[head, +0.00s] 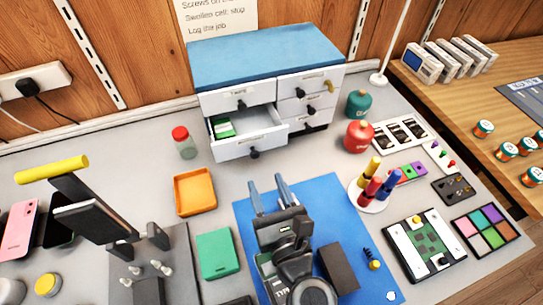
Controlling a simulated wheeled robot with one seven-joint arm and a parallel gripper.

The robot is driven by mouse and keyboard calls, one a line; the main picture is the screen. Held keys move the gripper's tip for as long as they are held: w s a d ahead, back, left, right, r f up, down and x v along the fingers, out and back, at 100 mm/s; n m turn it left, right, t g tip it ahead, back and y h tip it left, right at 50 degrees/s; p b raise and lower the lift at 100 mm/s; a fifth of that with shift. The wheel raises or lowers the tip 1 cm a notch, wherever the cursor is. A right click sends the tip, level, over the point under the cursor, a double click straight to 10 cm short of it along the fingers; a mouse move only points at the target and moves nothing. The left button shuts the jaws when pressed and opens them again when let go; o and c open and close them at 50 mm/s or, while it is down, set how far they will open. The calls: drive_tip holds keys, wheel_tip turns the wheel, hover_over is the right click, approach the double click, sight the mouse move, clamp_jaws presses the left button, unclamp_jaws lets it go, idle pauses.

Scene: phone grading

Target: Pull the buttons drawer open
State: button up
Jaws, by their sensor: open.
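A small cabinet (262,60) with a blue top and white drawer fronts stands at the back against the wooden wall. Its upper left drawer (222,103) is closed, and the lower left drawer (270,139) is pulled out with green packets (222,127) inside. A stack of narrower drawers (292,86) on the right looks closed. The drawer labels are too small to read, so I cannot tell which is the buttons drawer. My gripper (267,184) is open and empty over the blue mat (335,205), in front of the cabinet and apart from its handles.
A red-lidded jar (184,143) and an orange tray (195,191) stand left of my gripper. Red (358,136) and green (359,104) bottles stand right of the cabinet. A screwdriver holder (369,194) is at the mat's right. The bench between mat and cabinet is mostly clear.

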sight(255, 156)
drive_tip(key=p+x, duration=0.1)
drive_tip(key=x, duration=0.6)
drive_tip(key=shift+w+a, duration=0.1)
drive_tip(key=shift+w, duration=0.2)
clamp_jaws()
idle(0.4)
